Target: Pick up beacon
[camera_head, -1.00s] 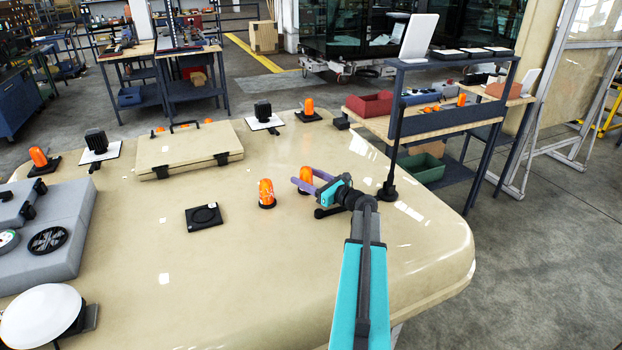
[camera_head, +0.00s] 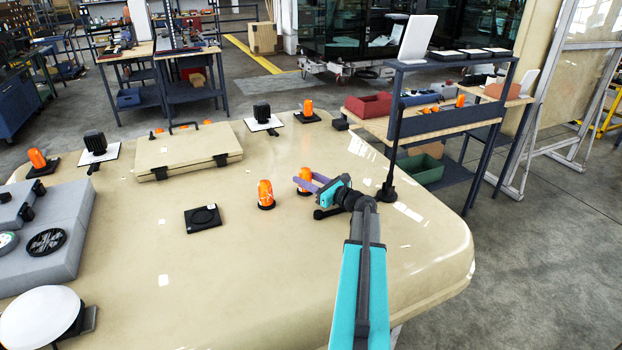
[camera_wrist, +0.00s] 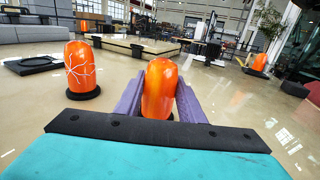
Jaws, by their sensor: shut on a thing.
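My gripper (camera_head: 308,183) is shut on an orange beacon (camera_head: 305,174) on the cream roof surface (camera_head: 240,280). In the wrist view the purple fingers (camera_wrist: 158,100) press on both sides of the beacon (camera_wrist: 160,82), which stands upright between them. Its base is mostly hidden behind the gripper; I cannot tell whether it touches the roof. A second orange beacon (camera_head: 265,192), with pale crack-like lines and a black base, stands just left of the gripper. It also shows in the wrist view (camera_wrist: 80,68).
A black square mount (camera_head: 203,218) lies left of the cracked beacon. More beacons stand on black plates at the back (camera_head: 308,108) and far left (camera_head: 38,158). A closed hatch (camera_head: 188,150) lies behind. A dark post (camera_head: 388,188) rises right of my gripper. The front roof is clear.

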